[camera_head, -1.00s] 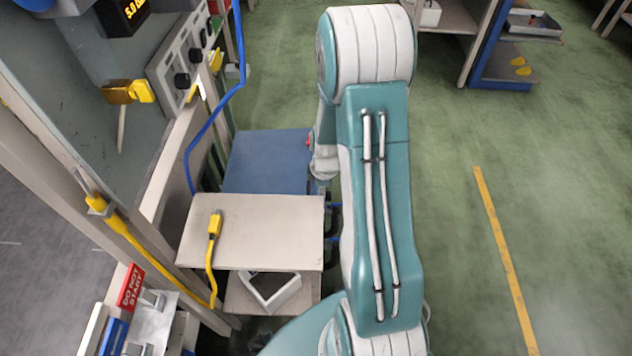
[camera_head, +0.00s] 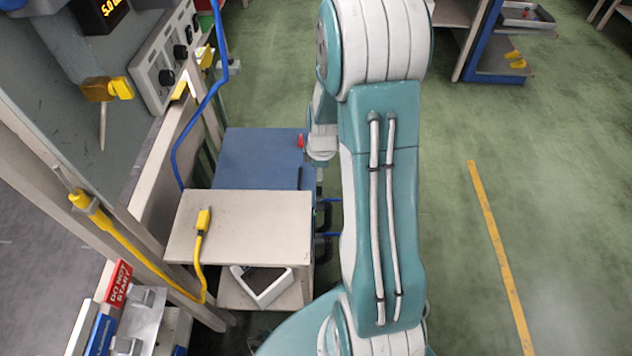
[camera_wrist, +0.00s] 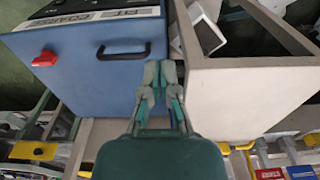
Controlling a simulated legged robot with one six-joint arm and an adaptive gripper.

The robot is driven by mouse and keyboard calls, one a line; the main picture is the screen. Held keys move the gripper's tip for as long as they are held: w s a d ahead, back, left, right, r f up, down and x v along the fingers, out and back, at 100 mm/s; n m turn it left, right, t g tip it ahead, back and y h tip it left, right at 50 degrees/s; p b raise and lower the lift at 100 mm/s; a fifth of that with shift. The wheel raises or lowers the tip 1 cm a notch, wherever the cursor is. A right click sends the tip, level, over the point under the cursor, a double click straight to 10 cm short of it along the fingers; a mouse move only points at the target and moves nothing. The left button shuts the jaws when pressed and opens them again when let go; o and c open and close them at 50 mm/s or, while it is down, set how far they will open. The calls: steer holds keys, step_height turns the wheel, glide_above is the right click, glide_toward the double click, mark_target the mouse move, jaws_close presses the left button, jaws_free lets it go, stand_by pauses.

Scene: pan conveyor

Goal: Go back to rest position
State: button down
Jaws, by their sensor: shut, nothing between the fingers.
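My gripper (camera_wrist: 160,72) shows in the wrist view with its two fingers shut and nothing between them. It lies in front of the gap between a blue cabinet (camera_wrist: 75,90) and a beige stand (camera_wrist: 235,85). I cannot tell whether it touches either one. In the head view my arm's teal and white links fill the middle, and the gripper cannot be made out there. The blue cabinet (camera_head: 255,160) and the beige stand (camera_head: 250,228) are left of my arm.
A red switch (camera_wrist: 45,58) and a black handle (camera_wrist: 124,50) are on the cabinet. A yellow plug (camera_head: 203,219) lies on the stand, its cable running down left. A white box (camera_head: 263,286) sits below. Green floor at right is open, with a yellow line (camera_head: 498,252).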

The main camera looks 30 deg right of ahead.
step_height(320, 180, up, 5)
steer(key=s+d, duration=0.3)
steer(key=s+a+r+m+t+h, duration=0.15)
steer(key=a+r+m, duration=0.25)
steer(key=a+r, duration=0.75)
steer(key=s+a+r+m+t, duration=0.4)
steer(key=s+a+r+m, duration=0.3)
steer(key=s+r, duration=0.3)
steer(key=shift+s+a+r+y, duration=0.3)
steer(key=shift+a+r+y, duration=0.1)
steer(key=shift+a+y, duration=0.05)
steer(key=shift+d, duration=0.1)
